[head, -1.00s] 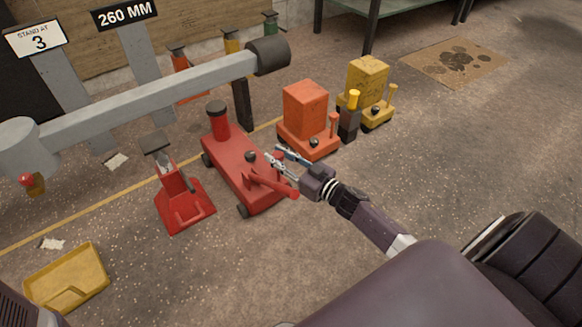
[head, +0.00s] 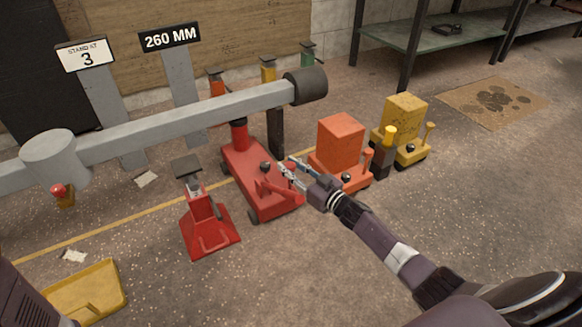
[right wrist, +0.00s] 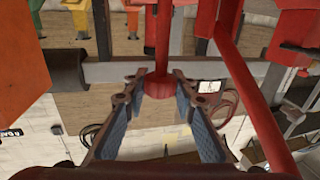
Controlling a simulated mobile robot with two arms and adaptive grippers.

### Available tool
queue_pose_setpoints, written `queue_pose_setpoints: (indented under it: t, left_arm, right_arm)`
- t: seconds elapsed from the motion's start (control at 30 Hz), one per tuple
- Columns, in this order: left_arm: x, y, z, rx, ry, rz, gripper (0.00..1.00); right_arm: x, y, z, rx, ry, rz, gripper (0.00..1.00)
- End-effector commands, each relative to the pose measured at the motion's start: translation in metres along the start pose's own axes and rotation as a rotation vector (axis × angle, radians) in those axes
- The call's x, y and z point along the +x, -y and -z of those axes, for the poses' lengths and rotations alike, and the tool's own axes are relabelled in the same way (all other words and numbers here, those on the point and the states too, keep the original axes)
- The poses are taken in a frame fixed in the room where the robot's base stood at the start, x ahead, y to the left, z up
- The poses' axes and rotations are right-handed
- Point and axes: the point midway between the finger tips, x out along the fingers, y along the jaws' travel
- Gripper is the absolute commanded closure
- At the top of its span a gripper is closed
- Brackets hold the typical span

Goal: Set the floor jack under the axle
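The red floor jack (head: 253,178) stands on the floor near the right end of the grey axle (head: 190,113). Its red post (head: 239,135) rises to the beam in the picture. The beam hides the saddle on top, so I cannot tell whether they touch. My right gripper (head: 289,168) is at the near end of the jack. My left gripper is not in view.
A red jack stand (head: 208,228) is left of the jack. An orange machine (head: 341,145) and a yellow one (head: 404,120) stand close on the right. A yellow tray (head: 88,296) lies front left. Signs read "STAND AT 3" (head: 83,54) and "260 MM" (head: 170,38).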

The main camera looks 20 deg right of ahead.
Motion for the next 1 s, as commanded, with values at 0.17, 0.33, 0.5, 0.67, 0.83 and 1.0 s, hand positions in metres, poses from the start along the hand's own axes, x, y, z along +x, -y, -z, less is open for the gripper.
queue_pose_setpoints:
  t: [0.17,0.33,0.5,0.67,0.83,1.0]
  left_arm:
    - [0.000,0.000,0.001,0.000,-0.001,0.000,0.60]
    - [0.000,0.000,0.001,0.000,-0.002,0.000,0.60]
    - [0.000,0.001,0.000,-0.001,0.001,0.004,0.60]
    - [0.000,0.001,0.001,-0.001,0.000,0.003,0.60]
    - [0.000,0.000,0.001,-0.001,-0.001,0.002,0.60]
    - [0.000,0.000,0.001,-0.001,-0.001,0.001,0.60]
  right_arm:
    - [0.002,-0.003,0.002,-0.001,-0.001,-0.008,0.57]
    - [0.001,-0.002,0.002,0.000,-0.001,-0.006,0.57]
    - [-0.002,-0.002,0.001,0.000,0.000,-0.005,0.57]
    - [-0.020,-0.002,0.000,-0.001,0.002,-0.005,0.57]
    - [-0.054,-0.002,-0.001,0.000,0.003,-0.004,0.57]
    - [-0.086,-0.001,0.000,-0.001,0.002,-0.004,0.57]
